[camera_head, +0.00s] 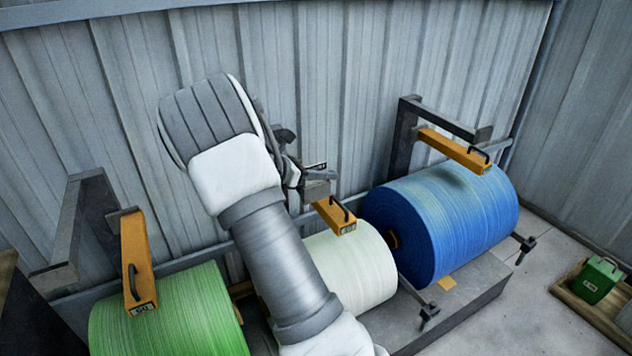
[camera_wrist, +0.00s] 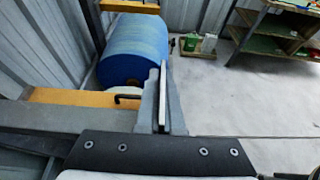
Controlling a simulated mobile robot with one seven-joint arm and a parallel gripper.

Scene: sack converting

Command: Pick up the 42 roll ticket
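My gripper (camera_head: 312,187) is in front of the wall, above the white roll (camera_head: 350,265). In the wrist view my gripper (camera_wrist: 163,98) has its two grey fingers close together, with a thin pale strip between them, seen edge-on. In the head view a small pale ticket with dark marks (camera_head: 317,166) shows at the fingers. It appears to be the thing held, but its number is too small to read. Part of the gripper is hidden behind my wrist.
A blue roll (camera_head: 440,222) stands right of the white one, a green roll (camera_head: 165,318) left. Orange arms with black handles (camera_head: 335,214) hang over them. A green box (camera_head: 597,278) sits at right. Shelves (camera_wrist: 280,35) stand beyond clear floor.

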